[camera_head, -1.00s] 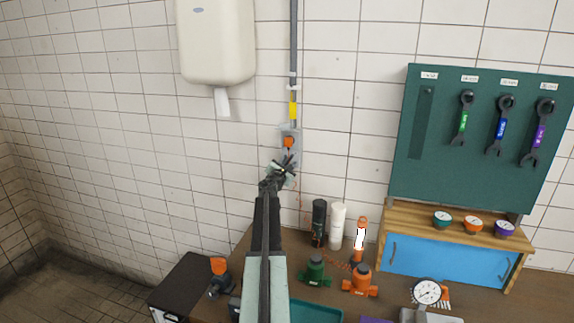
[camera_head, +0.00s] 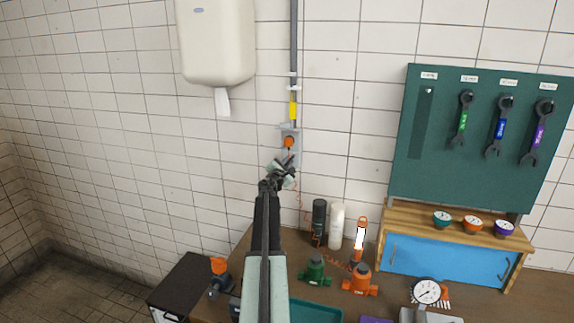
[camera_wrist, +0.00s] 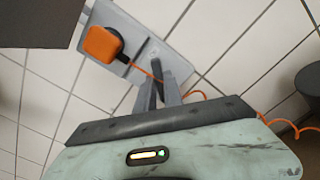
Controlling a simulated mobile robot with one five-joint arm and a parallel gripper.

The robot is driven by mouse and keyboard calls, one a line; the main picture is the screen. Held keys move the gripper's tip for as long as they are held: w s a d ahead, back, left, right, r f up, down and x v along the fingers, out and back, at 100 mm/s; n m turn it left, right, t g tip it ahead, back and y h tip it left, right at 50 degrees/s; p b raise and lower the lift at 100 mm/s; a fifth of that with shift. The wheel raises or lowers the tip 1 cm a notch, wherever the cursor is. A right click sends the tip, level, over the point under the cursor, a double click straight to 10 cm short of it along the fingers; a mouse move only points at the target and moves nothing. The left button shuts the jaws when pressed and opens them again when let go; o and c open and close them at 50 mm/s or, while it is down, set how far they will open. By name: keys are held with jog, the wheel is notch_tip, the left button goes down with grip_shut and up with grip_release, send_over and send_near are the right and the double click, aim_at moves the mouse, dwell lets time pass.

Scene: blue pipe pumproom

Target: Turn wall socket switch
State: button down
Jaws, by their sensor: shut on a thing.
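The wall socket (camera_head: 290,133) is a grey plate on the white tiled wall, below a grey conduit with a yellow band. In the wrist view the plate (camera_wrist: 178,68) appears tilted, with an orange plug (camera_wrist: 101,44) in it and an orange cord running off. My gripper (camera_head: 286,164) is at the lower part of the plate. In the wrist view its two fingers (camera_wrist: 158,84) are close together at a small dark part on the plate, which I take to be the switch. The fingers are shut on it and partly hide it.
A white dispenser (camera_head: 217,40) hangs on the wall at upper left. Below stands a workbench (camera_head: 400,305) with black and white cylinders, a lit orange lamp (camera_head: 359,240), valves and a gauge (camera_head: 427,291). A green tool board (camera_head: 440,150) hangs at right.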

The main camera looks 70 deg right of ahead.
jog(key=shift+d+m, duration=0.1)
jog(key=shift+m, duration=4.8)
jog(key=shift+w, duration=0.1)
jog(key=c, duration=1.5)
grip_release()
jog(key=shift+o, duration=0.2)
jog(key=a, duration=0.7)
jog(key=shift+s+a, duration=0.25)
jog(key=shift+a, duration=0.15)
